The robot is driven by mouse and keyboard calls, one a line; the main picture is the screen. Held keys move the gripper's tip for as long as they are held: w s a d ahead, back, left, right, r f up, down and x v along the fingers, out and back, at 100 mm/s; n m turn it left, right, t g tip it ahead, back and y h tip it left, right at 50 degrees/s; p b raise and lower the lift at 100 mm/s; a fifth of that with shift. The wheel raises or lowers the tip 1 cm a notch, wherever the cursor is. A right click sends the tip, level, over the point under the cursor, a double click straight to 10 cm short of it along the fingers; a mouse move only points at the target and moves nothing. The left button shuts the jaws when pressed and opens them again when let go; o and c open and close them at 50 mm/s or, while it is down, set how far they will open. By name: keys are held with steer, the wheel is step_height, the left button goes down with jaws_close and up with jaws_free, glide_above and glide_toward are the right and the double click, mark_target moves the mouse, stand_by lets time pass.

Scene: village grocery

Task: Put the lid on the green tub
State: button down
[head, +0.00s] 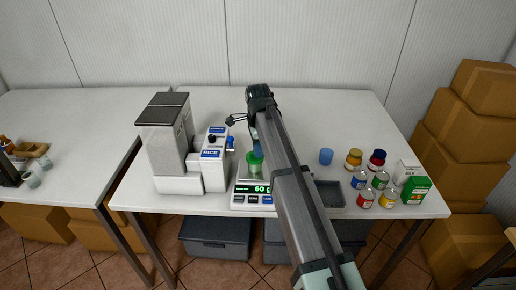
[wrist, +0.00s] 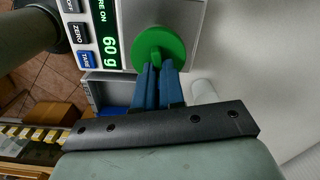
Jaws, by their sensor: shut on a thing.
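A green round lid (wrist: 158,46) with a raised grip fills the upper middle of the wrist view. My gripper (wrist: 157,66) has its blue fingers shut on that grip. In the head view the green tub (head: 254,170) stands on the kitchen scale (head: 251,197), and my gripper (head: 257,151) is right above it, pointing down. The lid hides the tub in the wrist view. I cannot tell whether the lid touches the tub's rim or sits just above it. The scale reads 60 g.
A grey and white rice dispenser (head: 210,160) stands close on the left. A dark tray (head: 328,194) lies to the right, partly behind my arm. A blue cup (head: 326,156), several jars and two cartons (head: 415,190) stand farther right. The table's back is mostly clear.

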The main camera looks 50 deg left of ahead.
stand_by(0.4)
steer(key=c, duration=0.8)
jaws_free()
steer(key=shift+o, duration=0.2)
steer(key=shift+r, duration=2.7)
jaws_close()
